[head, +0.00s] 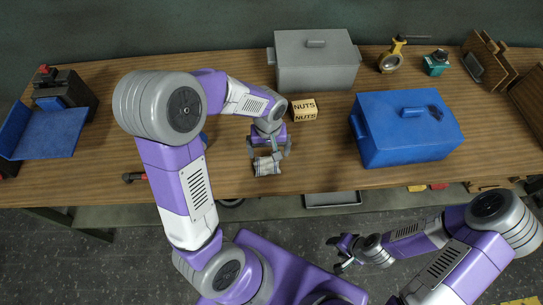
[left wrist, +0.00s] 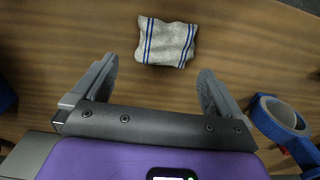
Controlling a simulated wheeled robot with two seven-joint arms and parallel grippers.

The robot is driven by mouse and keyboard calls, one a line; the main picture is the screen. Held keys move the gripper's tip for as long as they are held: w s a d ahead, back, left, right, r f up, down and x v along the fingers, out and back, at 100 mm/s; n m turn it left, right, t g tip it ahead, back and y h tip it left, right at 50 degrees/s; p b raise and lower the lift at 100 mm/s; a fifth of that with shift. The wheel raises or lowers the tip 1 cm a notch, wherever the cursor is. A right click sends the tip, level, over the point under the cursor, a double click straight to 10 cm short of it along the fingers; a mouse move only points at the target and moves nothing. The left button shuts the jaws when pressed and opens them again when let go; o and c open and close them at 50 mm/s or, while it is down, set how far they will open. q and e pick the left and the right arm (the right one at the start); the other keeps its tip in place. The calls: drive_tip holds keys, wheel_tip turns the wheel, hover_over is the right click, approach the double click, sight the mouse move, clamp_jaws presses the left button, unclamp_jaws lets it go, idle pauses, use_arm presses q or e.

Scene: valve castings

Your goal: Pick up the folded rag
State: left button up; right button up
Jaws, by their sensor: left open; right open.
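The folded rag (head: 267,166) is whitish-grey with blue stripes and lies on the wooden workbench near its front edge. It also shows in the left wrist view (left wrist: 167,42), flat on the wood, beyond and between my fingers. My left gripper (head: 269,153) is open above the rag, its fingers pointing down to either side; in the left wrist view its fingers (left wrist: 158,82) are apart with nothing between them. My right gripper (head: 341,254) is open and empty, low in front of the bench over the floor.
A blue lidded box (head: 400,145) stands right of the rag, a grey lidded box (head: 312,75) behind. A NUTS box (head: 303,110) sits near my left gripper. A roll of blue tape (left wrist: 280,116) lies at the right in the left wrist view. The bench's front edge is close to the rag.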

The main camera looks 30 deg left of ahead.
sight(267, 163)
use_arm(q)
drive_tip(key=f, duration=0.2)
drive_tip(key=f+b, duration=0.1)
drive_tip(key=f, duration=0.1)
drive_tip(key=s+f, duration=0.1)
drive_tip(key=f, duration=0.1)
drive_tip(key=shift+a+f, duration=0.1)
drive_tip(key=shift+a, duration=0.05)
drive_tip(key=shift+c, duration=0.5)
drive_tip(key=c, duration=1)
wheel_tip(267, 163, up, 10)
drive_tip(key=shift+r+p, duration=0.1)
drive_tip(key=shift+p, duration=0.9)
drive_tip(key=shift+c, duration=0.2)
